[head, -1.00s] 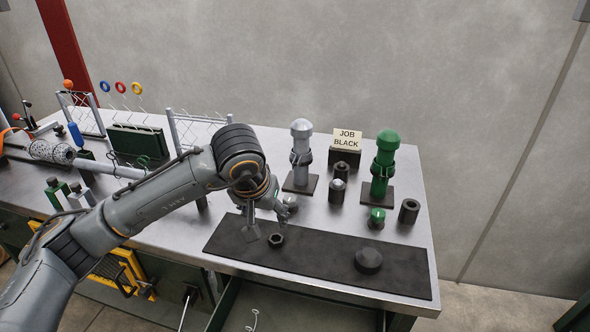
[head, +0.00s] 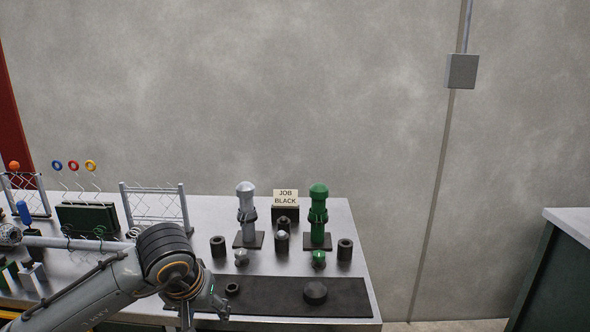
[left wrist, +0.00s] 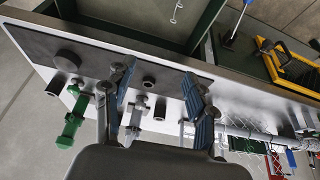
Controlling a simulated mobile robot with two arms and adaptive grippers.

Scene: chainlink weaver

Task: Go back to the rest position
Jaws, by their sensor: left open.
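My left gripper (head: 204,309) is low in the head view, at the front left end of the dark mat (head: 270,297), beside a black hex nut (head: 232,289). In the left wrist view its two blue-padded fingers (left wrist: 162,92) are spread, with nothing held between them. The nut also shows between them in that view (left wrist: 148,82), clear of the pads. A dark cap (head: 315,293) lies on the right part of the mat. My right gripper is not in view.
On the bench (head: 362,292) stand a grey post (head: 246,212), a green post (head: 318,212), several small black sleeves and caps, and a JOB BLACK sign (head: 286,197). A chain-link frame (head: 155,208) is at left. Another bench (head: 570,222) stands right, with bare floor between.

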